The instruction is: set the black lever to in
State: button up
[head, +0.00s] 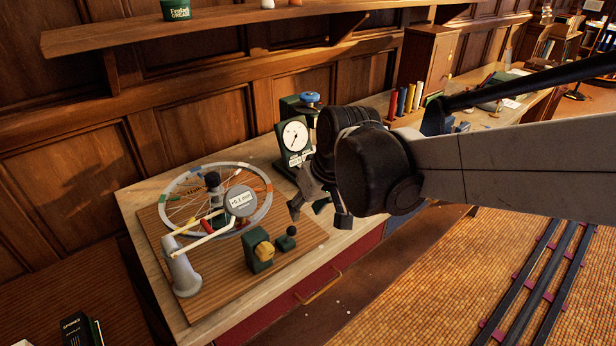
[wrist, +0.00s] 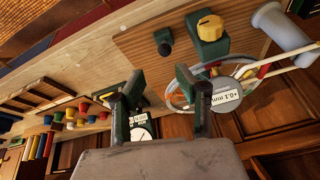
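The black lever (head: 290,231) is a small black ball-topped handle on a small dark green base. It stands near the right end of a brown ribbed board, and also shows in the wrist view (wrist: 163,46) near the top middle. Which way it is set, and any marking for it, are too small to tell. My gripper (head: 318,211) is above and to the right of the lever in the head view. In the wrist view its two fingers (wrist: 159,76) are spread with nothing between them, and the lever shows beyond the tips, apart from them.
A green box with a yellow knob (head: 264,250) stands close beside the lever. A spoked wheel (head: 182,183), a round readout (head: 241,200) and a grey post (head: 184,273) share the board. A dial gauge (head: 294,136) stands behind my gripper. The bench's front strip is clear.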

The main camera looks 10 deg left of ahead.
aim_at(289, 239)
jog(key=x, duration=0.9)
jog(key=a+x, duration=0.1)
jog(key=x, duration=0.4)
jog(key=shift+b, duration=0.4)
grip_shut()
